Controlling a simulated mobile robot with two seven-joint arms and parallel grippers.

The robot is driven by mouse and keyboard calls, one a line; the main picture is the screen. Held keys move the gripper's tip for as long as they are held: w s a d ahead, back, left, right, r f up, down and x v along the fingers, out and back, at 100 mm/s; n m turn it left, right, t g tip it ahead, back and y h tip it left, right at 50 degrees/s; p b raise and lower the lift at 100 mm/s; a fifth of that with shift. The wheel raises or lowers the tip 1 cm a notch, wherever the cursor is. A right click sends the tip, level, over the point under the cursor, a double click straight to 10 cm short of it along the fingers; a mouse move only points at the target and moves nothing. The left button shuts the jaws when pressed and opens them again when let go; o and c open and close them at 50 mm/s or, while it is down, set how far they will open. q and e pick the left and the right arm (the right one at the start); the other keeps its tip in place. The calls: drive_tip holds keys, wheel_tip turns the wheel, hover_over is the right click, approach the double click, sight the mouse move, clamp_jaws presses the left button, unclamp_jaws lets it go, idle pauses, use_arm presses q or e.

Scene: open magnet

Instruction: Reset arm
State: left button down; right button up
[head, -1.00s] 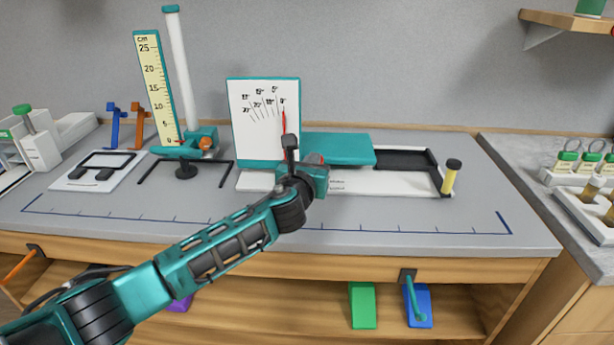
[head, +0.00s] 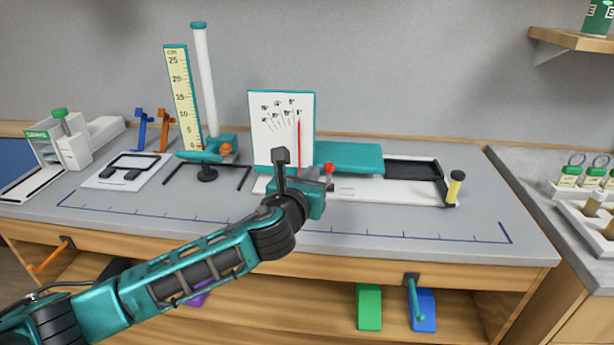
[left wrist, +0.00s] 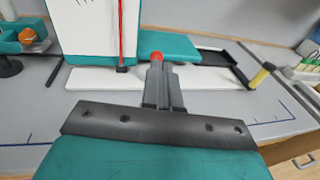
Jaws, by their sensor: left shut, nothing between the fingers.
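My left gripper (head: 328,178) is shut and empty, above the front part of the bench by the teal and white apparatus (head: 350,157). In the left wrist view its closed fingers (left wrist: 158,85) point toward the apparatus. A red tip (left wrist: 157,57) shows just past the fingertips there, and the red ball (head: 329,168) shows beside the gripper in the head view. I cannot tell whether they touch. The white dial board (head: 265,115) stands upright with a red needle (head: 299,125) pointing nearly straight up. My right gripper is not in view.
A ruler stand with a white tube (head: 203,80) is left of the board. A yellow post with a black cap (head: 455,188) stands at the apparatus's right end. Blue and orange stands (head: 165,130) are at the back left. The bench front is mostly clear.

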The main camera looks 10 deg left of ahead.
use_arm(q)
drive_tip(key=s+f+n+g+h, duration=0.1)
drive_tip(key=s+f+n+g, duration=0.3)
drive_tip(key=s+f+n, duration=1.05)
drive_tip(key=s+a+f+n+y, duration=0.1)
drive_tip(key=s+a+f+n, duration=0.5)
drive_tip(key=s+n, duration=0.2)
drive_tip(key=s+a+f+n+g+y, duration=0.1)
drive_tip(key=s+a+f+n, duration=0.5)
drive_tip(key=n, duration=0.7)
drive_tip(key=shift+s+f, duration=0.25)
drive_tip(key=shift+s, duration=0.6)
